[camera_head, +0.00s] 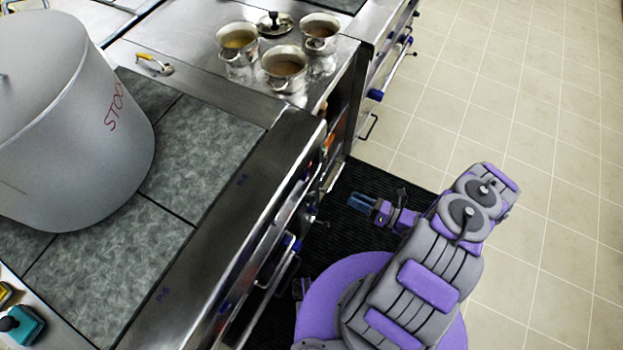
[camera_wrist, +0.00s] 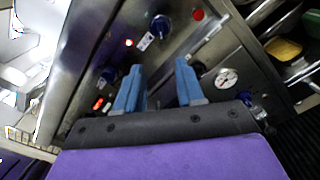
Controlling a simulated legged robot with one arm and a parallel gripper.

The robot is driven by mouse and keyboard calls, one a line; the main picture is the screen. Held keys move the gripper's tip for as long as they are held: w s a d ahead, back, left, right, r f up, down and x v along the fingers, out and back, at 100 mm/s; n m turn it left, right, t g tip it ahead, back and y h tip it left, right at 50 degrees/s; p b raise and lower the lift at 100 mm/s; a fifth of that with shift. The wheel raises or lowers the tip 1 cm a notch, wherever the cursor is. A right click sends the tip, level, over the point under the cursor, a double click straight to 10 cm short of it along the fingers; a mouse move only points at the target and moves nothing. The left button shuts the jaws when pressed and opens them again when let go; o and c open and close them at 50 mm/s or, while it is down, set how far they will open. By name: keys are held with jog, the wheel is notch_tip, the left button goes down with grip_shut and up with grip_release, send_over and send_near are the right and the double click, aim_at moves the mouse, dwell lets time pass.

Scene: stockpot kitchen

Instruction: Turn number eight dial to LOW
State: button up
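My gripper (camera_head: 362,201) is beside the stove front in the head view, with its blue fingers pointing toward the panel. In the wrist view my gripper (camera_wrist: 158,88) has its two blue fingers spread apart, with nothing visible between them. A blue dial (camera_wrist: 160,26) sits on the metal panel beyond the fingers. A second blue dial (camera_wrist: 108,76) is left of the left finger, and a third (camera_wrist: 245,97) is to the right. A blue dial (camera_head: 291,241) also shows on the stove front in the head view. I cannot read which dial is number eight or any setting.
A large stockpot (camera_head: 75,120) stands on the stove. Several small metal pots (camera_head: 285,70) stand farther back. A round gauge (camera_wrist: 226,78) and red light (camera_wrist: 198,14) are on the panel. Handles (camera_head: 275,268) protrude from the stove front. Tiled floor (camera_head: 500,110) at right is clear.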

jog(key=b+x, duration=0.3)
jog(key=x, duration=1.4)
jog(key=shift+b, duration=0.3)
jog(key=shift+w, duration=0.1)
jog(key=shift+c, duration=0.3)
grip_shut()
